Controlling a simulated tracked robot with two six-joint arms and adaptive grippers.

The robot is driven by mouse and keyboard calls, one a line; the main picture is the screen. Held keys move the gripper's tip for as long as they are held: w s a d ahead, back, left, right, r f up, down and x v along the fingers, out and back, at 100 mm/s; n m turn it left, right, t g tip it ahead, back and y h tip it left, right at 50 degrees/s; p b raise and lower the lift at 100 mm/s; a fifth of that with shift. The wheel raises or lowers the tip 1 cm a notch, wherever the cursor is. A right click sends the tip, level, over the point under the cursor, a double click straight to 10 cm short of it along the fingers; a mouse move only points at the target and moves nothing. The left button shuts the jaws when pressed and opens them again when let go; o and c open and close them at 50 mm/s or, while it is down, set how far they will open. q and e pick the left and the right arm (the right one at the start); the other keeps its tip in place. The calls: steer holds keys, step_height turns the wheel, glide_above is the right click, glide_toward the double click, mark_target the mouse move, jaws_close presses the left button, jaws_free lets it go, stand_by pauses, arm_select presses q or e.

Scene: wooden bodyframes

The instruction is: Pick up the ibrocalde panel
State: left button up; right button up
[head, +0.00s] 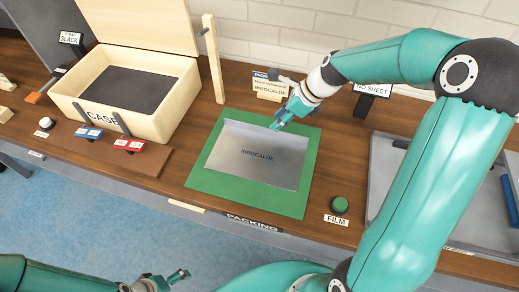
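The ibrocalde panel (250,168) is a flat grey sheet with its name printed on it. It lies on the green mat (207,182) marked PACKING in the head view. My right gripper (277,126) reaches down at the panel's far edge, right of its middle. Its fingertips are small and overlap that edge, so I cannot tell whether they touch or grip it. My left gripper (181,274) is low in the picture, over the floor in front of the table and away from the panel. I cannot make out its finger opening.
An open wooden case (165,95) with a dark lining stands left of the mat. A wooden post (213,60) and a small IBROCALDE sign (268,84) stand behind it. A green FILM button (340,205) is at right. A grey tray (378,165) lies farther right.

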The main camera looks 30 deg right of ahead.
mark_target(261, 133)
steer(key=shift+w+x, duration=0.1)
steer(key=shift+x, duration=1.55)
steer(key=shift+w+x, duration=0.15)
steer(key=shift+x, duration=1.5)
steer(key=shift+r, duration=0.15)
jaws_close()
steer(key=shift+d, duration=0.1)
